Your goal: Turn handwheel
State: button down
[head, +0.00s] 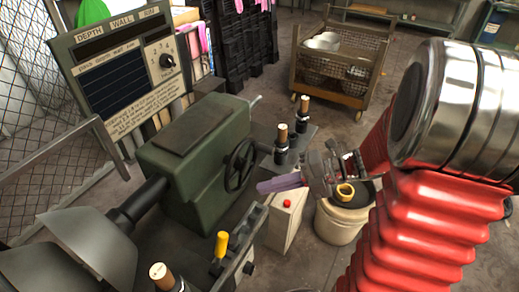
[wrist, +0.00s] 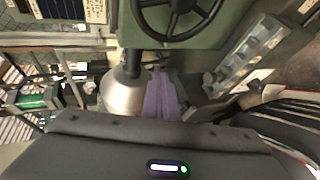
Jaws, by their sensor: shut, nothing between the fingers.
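The dark spoked handwheel (head: 241,165) is mounted on the right end face of the green machine housing (head: 190,150). It also shows at the top of the wrist view (wrist: 178,8), where its upper part is cut off by the frame edge. My gripper (head: 262,187) has purple fingers, closed together and empty. In the head view the fingertips are just right of and below the wheel's lower rim. In the wrist view the fingertips (wrist: 159,74) are below the rim, with a visible gap between them.
A control box with a red button (head: 287,203) and a bucket (head: 342,215) stand below my gripper. Dark posts with wooden tops (head: 282,135) stand right of the wheel. A yellow-handled lever (head: 221,245) is in front. A wire cart (head: 340,60) stands behind on open floor.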

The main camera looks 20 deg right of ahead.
jog(key=s+a+r+n+g+h, duration=0.15)
jog(key=s+n+h, duration=0.25)
jog(key=n, duration=0.7)
jog(key=s+a+n+g+h, duration=0.25)
jog(key=s+n, duration=0.25)
jog(key=n, duration=0.6)
notch_tip(320, 180, up, 7)
jog(key=d+n+t+h, duration=0.1)
jog(key=n+t+h, duration=0.4)
jog(key=n, duration=1.3)
jog(key=shift+s+d+r+n+h, duration=0.15)
jog(key=shift+s+d+n+h, duration=0.2)
jog(key=shift+h, duration=0.2)
jog(key=shift+s, duration=0.1)
